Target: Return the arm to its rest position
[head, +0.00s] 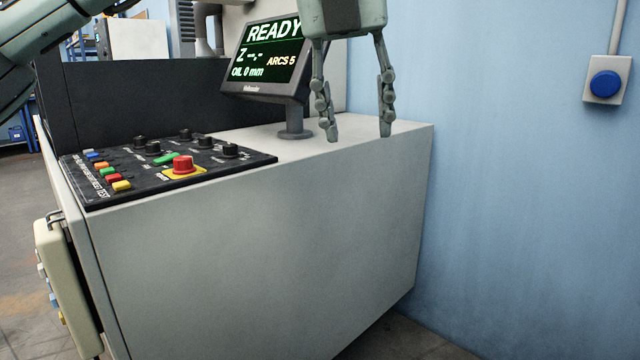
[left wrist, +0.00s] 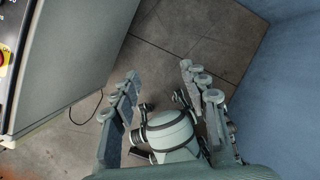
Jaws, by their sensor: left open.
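My left gripper (head: 358,136) hangs at the top centre right of the head view, fingers pointing down and apart, with nothing between them. It appears in front of the grey cabinet's right end, beside the display screen (head: 266,58), which reads READY, ARCS 5 and OIL 0 mm. In the left wrist view the fingers (left wrist: 158,84) are spread, with the floor and parts of my own body beyond them. My right gripper is not in view.
The grey cabinet (head: 260,250) carries a black control panel (head: 130,185) with a red stop button (head: 183,164). A blue wall (head: 530,200) with a blue button box (head: 606,82) stands at right. Bare floor (left wrist: 190,30) and a dark cable (left wrist: 86,118) show in the left wrist view.

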